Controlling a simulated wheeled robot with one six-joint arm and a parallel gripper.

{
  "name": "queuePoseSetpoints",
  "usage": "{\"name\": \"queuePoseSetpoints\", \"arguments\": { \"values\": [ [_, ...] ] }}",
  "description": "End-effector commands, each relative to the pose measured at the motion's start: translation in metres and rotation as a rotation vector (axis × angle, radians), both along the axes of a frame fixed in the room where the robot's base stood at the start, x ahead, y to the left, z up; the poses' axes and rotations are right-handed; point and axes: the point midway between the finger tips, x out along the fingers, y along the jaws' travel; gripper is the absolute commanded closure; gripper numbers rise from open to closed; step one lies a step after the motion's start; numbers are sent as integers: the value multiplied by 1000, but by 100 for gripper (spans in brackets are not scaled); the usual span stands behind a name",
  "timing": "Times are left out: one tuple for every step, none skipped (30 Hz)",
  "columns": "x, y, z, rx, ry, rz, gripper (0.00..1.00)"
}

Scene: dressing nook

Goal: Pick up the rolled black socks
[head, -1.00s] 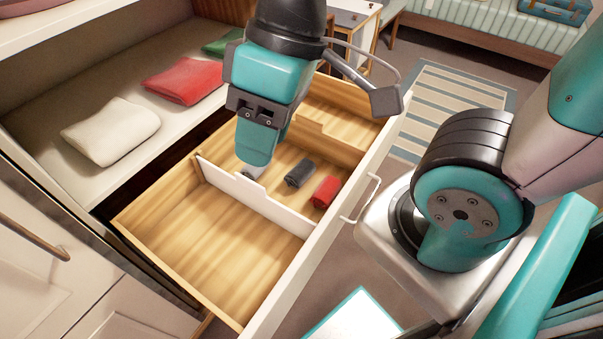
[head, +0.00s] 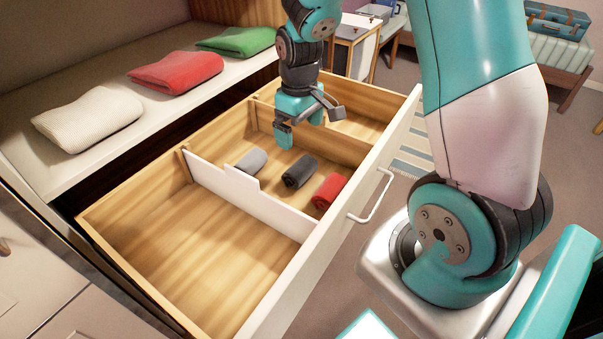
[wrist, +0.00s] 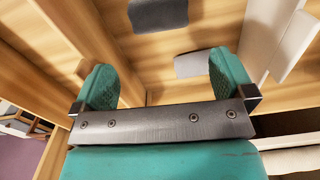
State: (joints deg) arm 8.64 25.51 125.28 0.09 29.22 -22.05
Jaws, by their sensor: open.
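The rolled black socks (head: 299,171) lie on the floor of the open drawer's middle compartment, between the rolled grey socks (head: 250,160) and the rolled red socks (head: 329,191). In the wrist view the black socks (wrist: 158,13) are cut off by the top edge, and the grey socks (wrist: 195,63) lie near the right finger. My gripper (head: 306,122) is open and empty. It hangs over the drawer, behind the black socks in the head view and apart from them.
A white divider (head: 225,178) with a raised tab bounds the socks' compartment on the left; a wooden divider (head: 340,143) bounds it on the right. The left compartment (head: 200,250) is empty. Folded white, red and green cloths lie on the shelf (head: 85,160) behind.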

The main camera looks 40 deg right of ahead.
Motion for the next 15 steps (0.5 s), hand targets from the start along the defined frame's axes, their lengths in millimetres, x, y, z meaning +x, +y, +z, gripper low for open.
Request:
{"name": "queuePoseSetpoints", "arguments": {
  "values": [
    [-1, 0, -14, 2, 7, 0, 0],
    [-1, 0, -21, 2, 7, 0, 0],
    [-1, 1, -31, 1, 8, 0, 0],
    [-2, 1, -37, 2, 6, 0, 0],
    [-1, 1, -44, 2, 7, 0, 0],
    [-1, 1, -52, 2, 6, 0, 0],
    [-1, 1, -57, 2, 5, 1, 0],
    [-1, 1, -62, 2, 5, 1, 0],
    [-1, 1, -68, 1, 3, 0, 0],
    [-1, 1, -71, 1, 2, 0, 0],
    [-1, 1, -74, 1, 2, 0, 0],
    [-1, 1, -77, 1, 2, 1, 0],
    [-1, 1, -78, 2, 1, 0, 0],
    [0, 1, -79, 1, 0, 0, 0],
    [-1, 0, -81, 1, 0, 0, 0]
  ]
}}
